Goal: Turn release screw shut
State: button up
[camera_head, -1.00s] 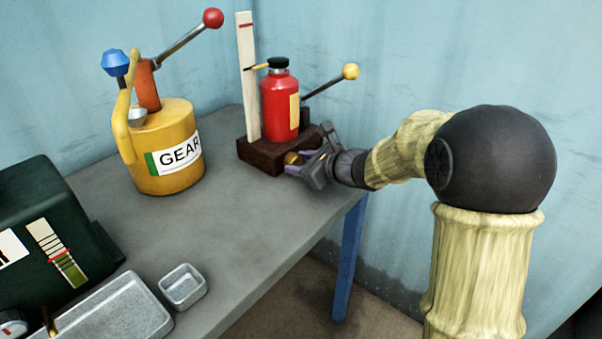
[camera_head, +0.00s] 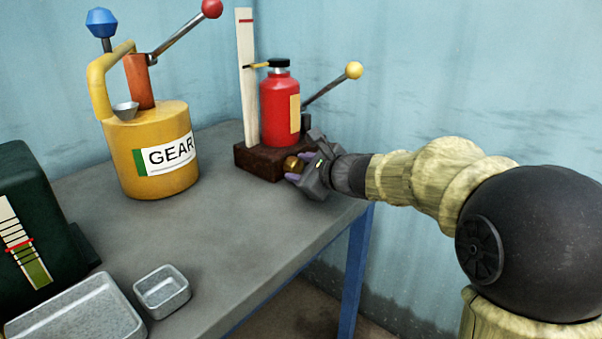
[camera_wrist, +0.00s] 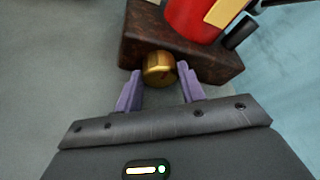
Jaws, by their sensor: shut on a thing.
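The release screw, a round brass knob (camera_head: 291,163), sticks out of the front of a dark reddish-brown base block (camera_head: 262,168). It also shows in the wrist view (camera_wrist: 158,69) with a dark mark on its face. A red bottle-shaped jack body (camera_head: 279,106) with a black cap and a yellow label stands on the block. My gripper (camera_head: 296,171) is at the knob, its purple fingers on either side of it. In the wrist view my gripper (camera_wrist: 160,74) has the knob between its fingertips, shut on it. The far finger is partly hidden in the head view.
A wooden gauge strip (camera_head: 246,80) stands beside the bottle, and a yellow-tipped lever (camera_head: 330,88) rises behind. A yellow GEAR can (camera_head: 150,180), a small grey tray (camera_head: 162,291), a larger tray (camera_head: 85,315) and a dark green box (camera_head: 40,225) share the grey table (camera_head: 225,235).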

jog(key=o, duration=1)
jog(key=m+p, duration=0.1)
jog(key=p, duration=0.3)
jog(key=shift+r+g, duration=0.2)
jog(key=shift+g, duration=0.1)
jog(key=m+g+p, duration=0.1)
jog(key=p, duration=0.5)
jog(key=m+g+y+p, duration=0.1)
jog(key=m+p, duration=0.1)
jog(key=p, duration=0.4)
jog(key=shift+w+d+r, duration=0.1)
jog(key=shift+w+d, duration=0.1)
jog(key=f+p+v, duration=0.1)
jog(key=p+v, duration=0.2)
jog(key=v, duration=1.4)
jog(key=s+f+n+g+h+b, duration=0.2)
jog(key=s+f+n, duration=0.2)
jog(key=f+n, duration=0.1)
jog(key=s+d+f+n+g+h+b, duration=0.1)
jog(key=s+f+n+g+h+b, duration=0.1)
jog(key=s+f+n, duration=0.3)
jog(key=s+d+f+n+g+h+b, duration=0.1)
jog(key=s+f+n+g+h+b, duration=0.1)
jog(key=f, duration=0.5)
jog(key=shift+s+f+n+g+b, duration=0.15)
jog(key=shift+s+n+g, duration=0.1)
jog(key=shift+s+n, duration=0.55)
jog(key=shift+s+f+n+g+b, duration=0.15)
jog(key=shift+s+n+g, duration=0.1)
jog(key=shift+s+n, duration=0.55)
